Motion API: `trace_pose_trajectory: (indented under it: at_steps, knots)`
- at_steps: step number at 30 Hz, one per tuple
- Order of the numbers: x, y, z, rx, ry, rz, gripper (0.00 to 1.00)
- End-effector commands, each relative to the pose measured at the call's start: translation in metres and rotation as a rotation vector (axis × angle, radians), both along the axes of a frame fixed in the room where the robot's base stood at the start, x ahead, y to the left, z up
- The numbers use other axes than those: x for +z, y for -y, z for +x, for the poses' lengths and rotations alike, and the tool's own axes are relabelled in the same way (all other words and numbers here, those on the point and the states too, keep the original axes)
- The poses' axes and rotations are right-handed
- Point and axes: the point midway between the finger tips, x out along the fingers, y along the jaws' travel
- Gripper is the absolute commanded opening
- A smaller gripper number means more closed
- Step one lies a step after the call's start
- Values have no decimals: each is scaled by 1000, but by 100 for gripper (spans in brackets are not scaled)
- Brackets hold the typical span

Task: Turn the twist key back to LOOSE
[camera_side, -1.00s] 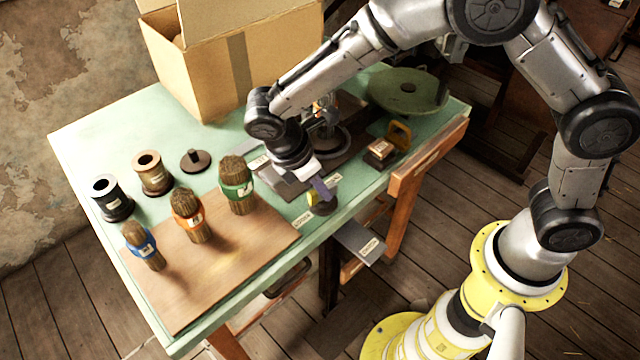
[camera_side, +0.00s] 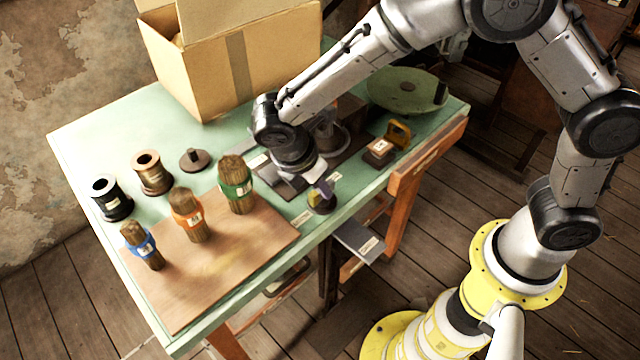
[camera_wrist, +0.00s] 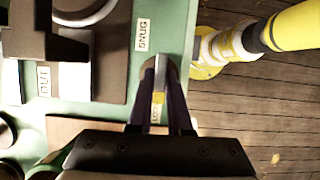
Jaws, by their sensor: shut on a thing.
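The press (camera_side: 325,135) stands behind my gripper, partly hidden by it. A yellow-handled block (camera_side: 380,150) and a green round plate (camera_side: 408,90) are to the right. A cardboard box (camera_side: 235,70) is at the back.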

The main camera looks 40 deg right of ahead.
Motion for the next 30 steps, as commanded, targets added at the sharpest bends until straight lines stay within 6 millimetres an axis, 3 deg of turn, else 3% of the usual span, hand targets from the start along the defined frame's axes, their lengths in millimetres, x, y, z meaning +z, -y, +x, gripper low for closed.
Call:
trace_pose_trajectory:
  at_steps: [1, 5, 17, 23, 30]
  knots:
    - [1, -1, 1, 3, 3, 1, 23]
    - [1, 0, 1, 2, 2, 1, 46]
    - [5, -3, 1, 1, 2, 1, 48]
    - [34, -15, 1, 2, 5, 3, 48]
    - [83, -36, 0, 2, 5, 4, 48]
